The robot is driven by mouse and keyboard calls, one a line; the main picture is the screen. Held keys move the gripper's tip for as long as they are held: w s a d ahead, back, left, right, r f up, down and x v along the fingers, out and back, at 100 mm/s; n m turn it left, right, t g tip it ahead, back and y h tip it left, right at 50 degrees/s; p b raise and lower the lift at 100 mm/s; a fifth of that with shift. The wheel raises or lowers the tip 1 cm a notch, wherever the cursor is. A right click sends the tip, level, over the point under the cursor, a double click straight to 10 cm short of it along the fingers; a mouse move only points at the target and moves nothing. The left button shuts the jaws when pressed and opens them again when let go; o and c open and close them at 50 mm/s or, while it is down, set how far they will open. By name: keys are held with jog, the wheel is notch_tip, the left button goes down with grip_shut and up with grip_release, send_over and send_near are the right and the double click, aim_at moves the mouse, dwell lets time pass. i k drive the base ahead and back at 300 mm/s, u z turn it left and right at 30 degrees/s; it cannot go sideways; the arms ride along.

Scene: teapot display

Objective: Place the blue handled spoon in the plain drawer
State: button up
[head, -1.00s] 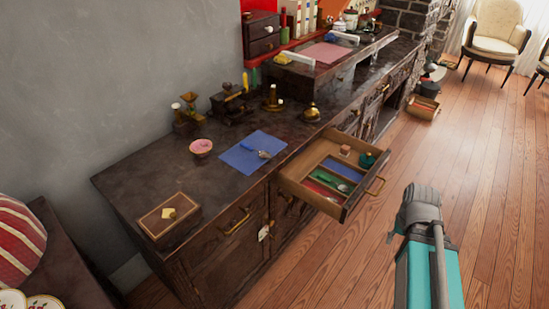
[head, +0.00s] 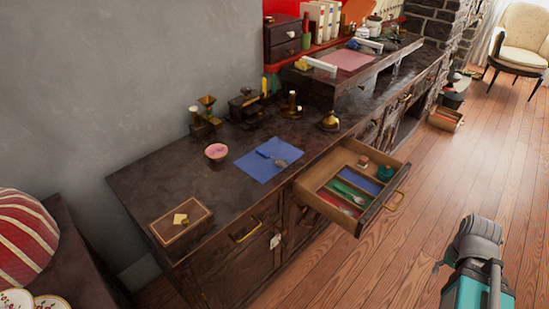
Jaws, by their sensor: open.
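The blue handled spoon (head: 264,154) lies on a blue mat (head: 251,168) on the dark counter. Its blue handle points left and its metal bowl points right. An open wooden drawer (head: 352,225) sticks out of the counter front; it has red, green and blue lined compartments and an unlined section at the back. Another drawer, with a brass handle (head: 245,231), is shut at the left. My gripper (head: 438,266) shows only in part at the lower right, beyond the open drawer and well away from the spoon. It is open, and no object shows in it.
A pink bowl (head: 216,151) stands left of the mat. A brown box (head: 180,222) sits near the counter's left end. A small box (head: 363,161) and a teal item (head: 386,172) stand in the open drawer. The wooden floor (head: 420,215) right of it is clear.

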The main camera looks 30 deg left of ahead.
aim_at(360, 184)
jog(key=k, duration=0.9)
jog(key=u, duration=0.4)
jog(key=i, duration=1)
